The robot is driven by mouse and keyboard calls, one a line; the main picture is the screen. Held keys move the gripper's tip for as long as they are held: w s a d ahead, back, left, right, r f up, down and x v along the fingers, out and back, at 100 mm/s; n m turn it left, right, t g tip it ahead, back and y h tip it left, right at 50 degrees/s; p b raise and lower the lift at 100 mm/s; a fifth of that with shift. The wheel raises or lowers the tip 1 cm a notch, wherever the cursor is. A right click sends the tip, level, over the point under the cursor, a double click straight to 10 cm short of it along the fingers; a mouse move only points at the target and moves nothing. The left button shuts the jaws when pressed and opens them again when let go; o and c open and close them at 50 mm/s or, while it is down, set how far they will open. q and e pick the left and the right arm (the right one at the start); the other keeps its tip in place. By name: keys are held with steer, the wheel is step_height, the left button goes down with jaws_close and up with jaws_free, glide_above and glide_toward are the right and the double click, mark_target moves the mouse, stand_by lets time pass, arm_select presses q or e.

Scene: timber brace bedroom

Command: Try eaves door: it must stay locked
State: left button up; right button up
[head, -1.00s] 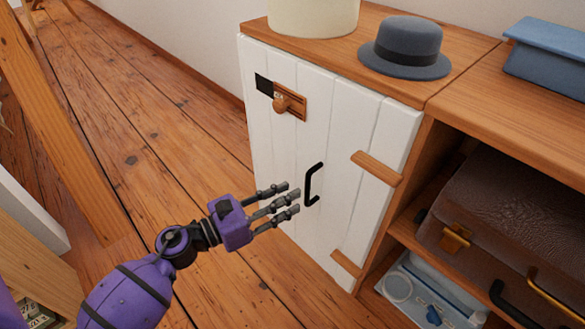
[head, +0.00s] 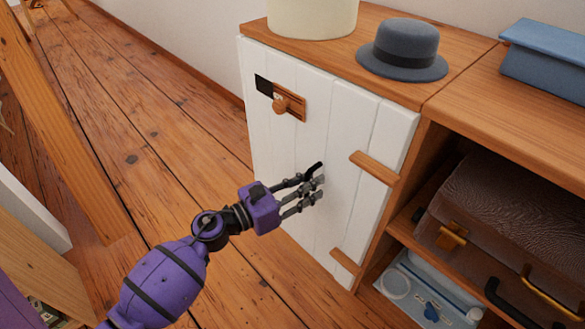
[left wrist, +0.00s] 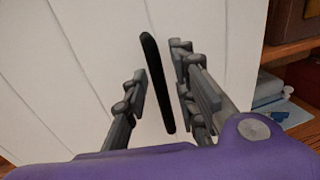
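The eaves door (head: 338,125) is a white planked door on the front of a wooden cabinet, and it stands shut. A wooden latch with a round knob (head: 281,104) is mounted near its upper left, beside a dark plate (head: 263,85). My left gripper (head: 316,186) is at the black door handle (head: 317,168) and partly hides it. In the left wrist view the handle (left wrist: 156,85) stands between the open fingers (left wrist: 160,95), with gaps on both sides. My right gripper is not in view.
On the cabinet top are a grey hat (head: 402,48), a cream round box (head: 312,15) and a blue box (head: 548,58). Open shelves at right hold a brown suitcase (head: 500,215) and blue items (head: 430,290). A timber brace (head: 60,125) slants at left. Floor before the door is clear.

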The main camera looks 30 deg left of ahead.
arm_select(q)
jaws_close()
steer(key=shift+s+a, duration=0.1)
steer(key=shift+s, duration=0.1)
stand_by(0.9)
steer(key=shift+w, duration=0.3)
stand_by(0.4)
steer(key=shift+o, duration=1.3)
jaws_free()
steer(key=shift+d, duration=0.2)
